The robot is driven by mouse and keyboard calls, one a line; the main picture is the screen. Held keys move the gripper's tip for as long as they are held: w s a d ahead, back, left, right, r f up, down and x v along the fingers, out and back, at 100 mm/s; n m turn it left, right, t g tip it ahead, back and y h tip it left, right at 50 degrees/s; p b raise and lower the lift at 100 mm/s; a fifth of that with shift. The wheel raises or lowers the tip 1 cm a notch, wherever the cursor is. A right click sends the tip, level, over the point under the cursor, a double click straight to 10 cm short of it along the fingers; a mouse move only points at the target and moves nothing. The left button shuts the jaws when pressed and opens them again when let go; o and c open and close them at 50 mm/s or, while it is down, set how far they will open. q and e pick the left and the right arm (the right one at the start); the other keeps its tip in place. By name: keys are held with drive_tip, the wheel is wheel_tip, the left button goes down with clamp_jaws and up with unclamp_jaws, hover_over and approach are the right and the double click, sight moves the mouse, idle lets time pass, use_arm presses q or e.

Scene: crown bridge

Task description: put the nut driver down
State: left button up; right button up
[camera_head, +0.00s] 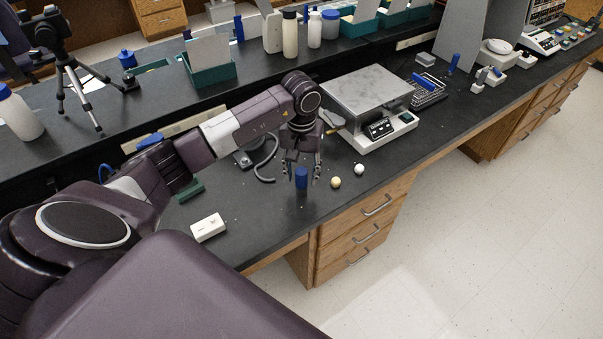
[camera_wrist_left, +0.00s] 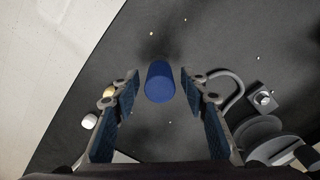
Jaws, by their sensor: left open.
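The nut driver appears as a blue cylinder (camera_head: 301,180) near the front edge of the black bench, directly below my left gripper (camera_head: 302,176). In the left wrist view the blue cylinder (camera_wrist_left: 160,82) lies between the two spread fingers of the left gripper (camera_wrist_left: 158,90), with a visible gap on each side. The gripper is open and its fingers do not visibly touch the cylinder. The cylinder looks roughly upright; any shaft is hidden or too small to see. My right gripper is in neither view.
A yellowish ball (camera_head: 336,182) and a white ball (camera_head: 360,169) lie to the right of the cylinder. A grey-topped balance (camera_head: 367,90) stands behind them. A white block (camera_head: 208,227) lies at the left, near the edge. A curved grey hook (camera_head: 265,165) is behind the gripper.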

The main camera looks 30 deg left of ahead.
use_arm(q)
wheel_tip(320, 180, up, 12)
drive_tip(key=b, duration=0.2)
drive_tip(key=shift+r+b, duration=0.15)
drive_tip(key=shift+b, duration=0.2)
